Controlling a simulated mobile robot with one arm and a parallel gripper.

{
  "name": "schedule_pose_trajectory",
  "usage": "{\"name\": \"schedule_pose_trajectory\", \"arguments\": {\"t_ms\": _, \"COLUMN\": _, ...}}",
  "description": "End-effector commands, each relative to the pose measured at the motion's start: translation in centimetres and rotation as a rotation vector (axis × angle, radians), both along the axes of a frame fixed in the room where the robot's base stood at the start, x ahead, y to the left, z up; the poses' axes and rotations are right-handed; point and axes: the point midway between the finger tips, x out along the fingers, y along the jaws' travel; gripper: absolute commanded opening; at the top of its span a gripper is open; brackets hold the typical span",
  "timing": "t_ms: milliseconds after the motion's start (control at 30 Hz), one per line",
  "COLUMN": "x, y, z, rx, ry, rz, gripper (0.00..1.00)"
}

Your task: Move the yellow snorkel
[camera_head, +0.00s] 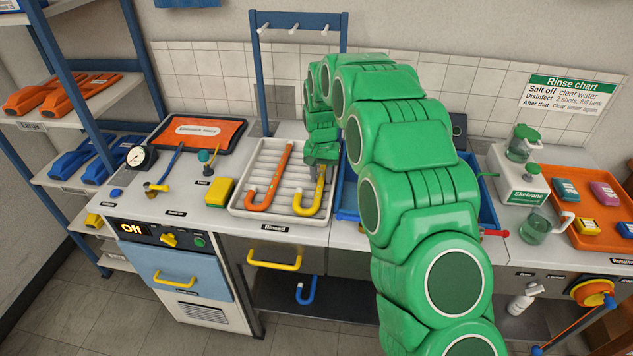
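The yellow snorkel (314,203) is in the right part of the white ribbed tray (238,207), its hooked end toward the front edge. The tray stands above a label reading "Rinsed". My gripper (321,166) points down over the upper end of the yellow snorkel's tube, and its fingers are at or very near it. The fingers are too small and too hidden to show whether they are open or shut. The top of the tube is hidden behind the gripper.
An orange snorkel (270,181) lies left of the yellow one in the same tray. A blue rack (262,75) with white pegs stands behind. A blue bin (349,198) is to the right, mostly hidden by my green arm. A yellow sponge (219,192) sits left of the tray.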

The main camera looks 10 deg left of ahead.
Motion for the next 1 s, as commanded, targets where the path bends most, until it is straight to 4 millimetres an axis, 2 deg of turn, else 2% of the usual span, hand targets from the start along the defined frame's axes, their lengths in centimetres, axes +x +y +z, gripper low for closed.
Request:
{"name": "schedule_pose_trajectory", "arguments": {"t_ms": 233, "x": 0.0, "y": 0.0, "z": -0.1, "rx": 0.000, "ry": -0.001, "rz": 0.000, "gripper": 0.35}}
{"name": "schedule_pose_trajectory", "arguments": {"t_ms": 467, "x": 0.0, "y": 0.0, "z": -0.1, "rx": 0.000, "ry": -0.001, "rz": 0.000, "gripper": 0.00}}
{"name": "schedule_pose_trajectory", "arguments": {"t_ms": 800, "x": 0.0, "y": 0.0, "z": 0.0, "rx": 0.000, "ry": -0.001, "rz": 0.000, "gripper": 0.00}}
{"name": "schedule_pose_trajectory", "arguments": {"t_ms": 1000, "x": 0.0, "y": 0.0, "z": 1.5, "rx": 0.000, "ry": -0.002, "rz": 0.000, "gripper": 0.00}}
